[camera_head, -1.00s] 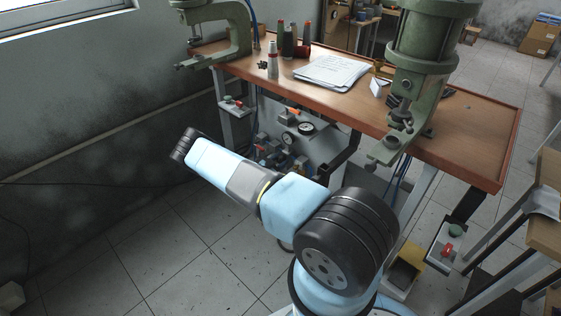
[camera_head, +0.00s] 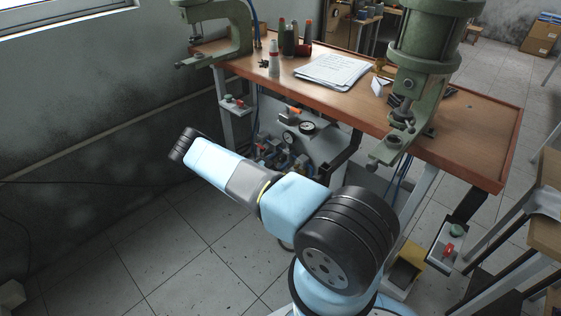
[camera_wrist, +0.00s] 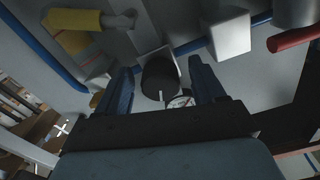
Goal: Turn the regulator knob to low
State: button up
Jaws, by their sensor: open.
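The black round regulator knob (camera_wrist: 160,76), with a pale mark on its lower rim, shows in the wrist view. My gripper (camera_wrist: 162,80) is open, with one dark blue finger on each side of the knob. Gaps show between the fingers and the knob, and I see no contact. A gauge (camera_wrist: 181,98) shows just below the knob, partly hidden by my gripper. In the head view, a panel with round gauges (camera_head: 307,127) is under the bench. My gripper and the knob cannot be made out there.
A yellow fitting (camera_wrist: 75,22), a white block (camera_wrist: 229,35), a red part (camera_wrist: 294,39) and blue tubes surround the knob. An orange-handled valve (camera_head: 294,110) sits above the gauges. The wooden bench (camera_head: 480,125) overhangs the panel. Green presses (camera_head: 420,50) stand on it.

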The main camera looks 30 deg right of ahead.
jog(key=v, duration=1.3)
